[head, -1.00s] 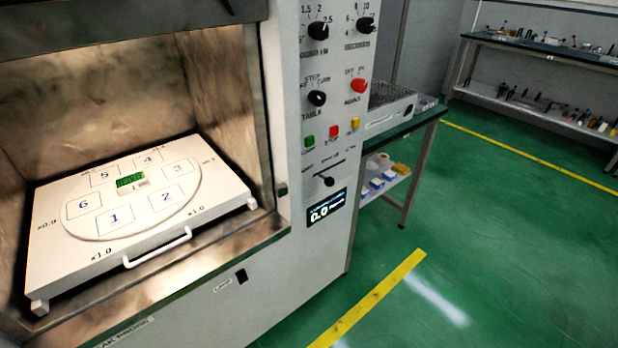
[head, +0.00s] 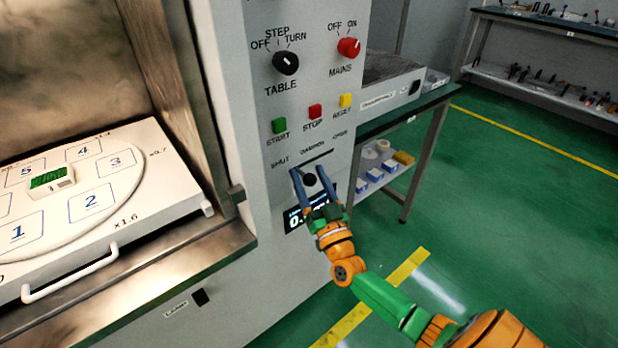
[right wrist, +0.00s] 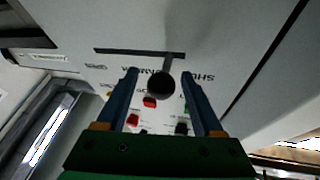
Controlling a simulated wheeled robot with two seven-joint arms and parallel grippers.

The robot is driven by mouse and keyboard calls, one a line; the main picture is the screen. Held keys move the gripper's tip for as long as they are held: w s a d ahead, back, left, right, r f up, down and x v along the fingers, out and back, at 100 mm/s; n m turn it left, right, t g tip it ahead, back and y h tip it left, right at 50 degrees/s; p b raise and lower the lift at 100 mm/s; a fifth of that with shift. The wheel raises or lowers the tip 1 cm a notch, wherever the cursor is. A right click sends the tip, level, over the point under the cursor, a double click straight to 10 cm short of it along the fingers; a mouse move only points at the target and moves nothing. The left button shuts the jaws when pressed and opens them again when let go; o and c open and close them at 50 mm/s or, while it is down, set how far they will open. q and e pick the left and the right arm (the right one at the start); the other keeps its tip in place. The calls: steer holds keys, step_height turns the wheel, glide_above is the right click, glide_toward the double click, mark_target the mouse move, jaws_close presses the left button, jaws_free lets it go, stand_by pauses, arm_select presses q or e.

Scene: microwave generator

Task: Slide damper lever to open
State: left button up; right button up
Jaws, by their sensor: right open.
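The damper lever has a black round knob (head: 309,179) below a slot in the grey control panel, with SHUT printed at the left and OPEN at the right. In the right wrist view the knob (right wrist: 161,85) hangs on a short stem near the slot's SHUT end. My right gripper (head: 308,170) is open, with one blue finger on each side of the knob. In the right wrist view its fingers (right wrist: 160,73) show gaps to the knob on both sides. My left gripper is not in view.
Green, red and yellow buttons (head: 315,111) sit above the lever. A lit display (head: 293,220) below is partly covered by my gripper. The open chamber with a white turntable platform (head: 150,205) is at left.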

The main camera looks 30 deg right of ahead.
steer(key=shift+s+a, duration=0.1)
steer(key=shift+c, duration=0.4)
jaws_close()
stand_by(0.8)
